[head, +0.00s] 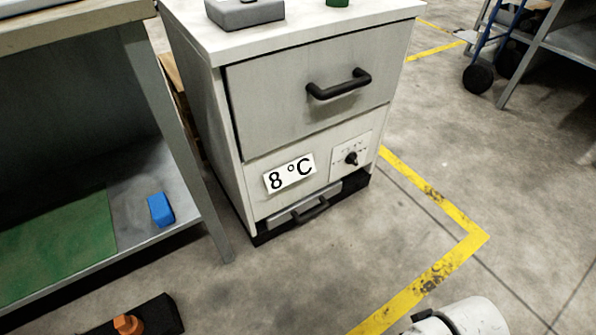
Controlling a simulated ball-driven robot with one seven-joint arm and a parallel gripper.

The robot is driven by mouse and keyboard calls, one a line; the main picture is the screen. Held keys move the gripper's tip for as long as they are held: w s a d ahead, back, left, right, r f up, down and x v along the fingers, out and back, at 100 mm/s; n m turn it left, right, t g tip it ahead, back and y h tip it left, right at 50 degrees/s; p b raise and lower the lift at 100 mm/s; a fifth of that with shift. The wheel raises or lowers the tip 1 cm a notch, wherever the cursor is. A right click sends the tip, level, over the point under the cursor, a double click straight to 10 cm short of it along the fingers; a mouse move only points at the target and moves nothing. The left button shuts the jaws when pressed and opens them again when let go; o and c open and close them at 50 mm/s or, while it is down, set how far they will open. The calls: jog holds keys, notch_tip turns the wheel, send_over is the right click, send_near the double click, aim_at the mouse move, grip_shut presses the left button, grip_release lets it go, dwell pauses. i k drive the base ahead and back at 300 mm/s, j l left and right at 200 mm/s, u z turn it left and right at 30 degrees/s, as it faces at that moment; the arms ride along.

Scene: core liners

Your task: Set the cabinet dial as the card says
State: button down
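A white cabinet (232,150) stands in the middle of the head view. On its lower front is a white card (289,174) reading "8 °C" in black. To the right of the card is a small dial plate (344,146) with a black dial knob (351,158). The marks around the knob are too small to read, so I cannot tell its setting. A white part of my arm shows at the bottom right, well apart from the cabinet. My gripper's fingers cannot be made out.
The cabinet has an upper drawer handle (339,84) and a lower one (310,211). A grey box (245,13) sits on top. A workbench (180,130) with a blue block (160,210) stands left. A yellow floor line (440,205) runs right; the floor there is clear.

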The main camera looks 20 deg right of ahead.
aim_at(351, 158)
jog(key=i+j, duration=0.1)
jog(key=i, duration=0.3)
jog(key=i+j+z, duration=0.1)
jog(key=i, duration=0.25)
jog(key=i+j, duration=0.2)
jog(key=i, duration=0.2)
jog(key=l+z, duration=0.05)
